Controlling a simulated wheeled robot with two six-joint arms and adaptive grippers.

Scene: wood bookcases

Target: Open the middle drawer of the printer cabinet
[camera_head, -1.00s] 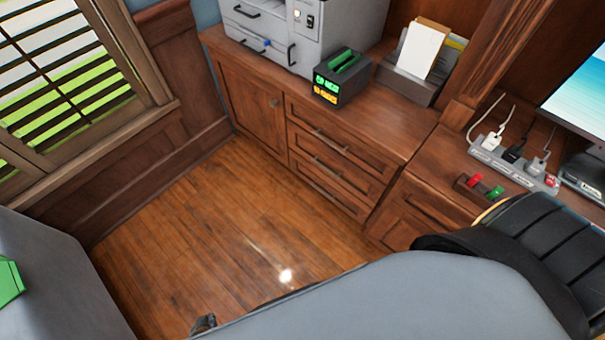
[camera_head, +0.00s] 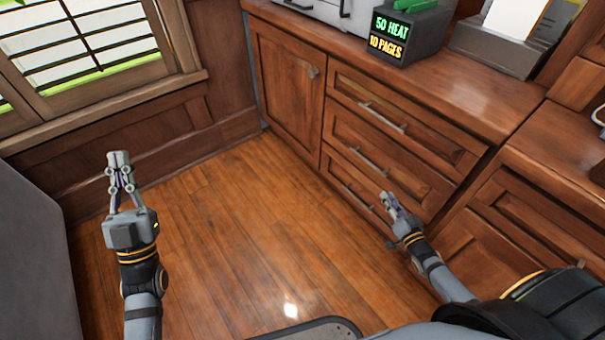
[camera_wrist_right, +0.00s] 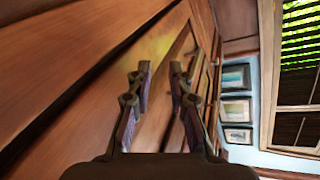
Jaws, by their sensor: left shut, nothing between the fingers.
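The wooden printer cabinet (camera_head: 287,85) has a door on the left and a stack of three drawers on the right. The middle drawer (camera_head: 405,172) is closed, with a silver bar handle (camera_head: 369,164). My right gripper (camera_head: 386,197) is in front of the drawers, lower right of that handle; contact cannot be told. In the right wrist view its two fingers (camera_wrist_right: 160,68) are apart with nothing between them, near wooden fronts. My left gripper (camera_head: 118,158) is shut and empty, pointing up over the floor at the left, far from the cabinet.
A dark box with a lit display (camera_head: 405,37) and a paper holder (camera_head: 505,42) stand on the counter. Another wooden cabinet (camera_head: 540,205) juts out at the right. The wood floor (camera_head: 240,220) in front is clear. A window wall (camera_head: 150,140) bounds the left.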

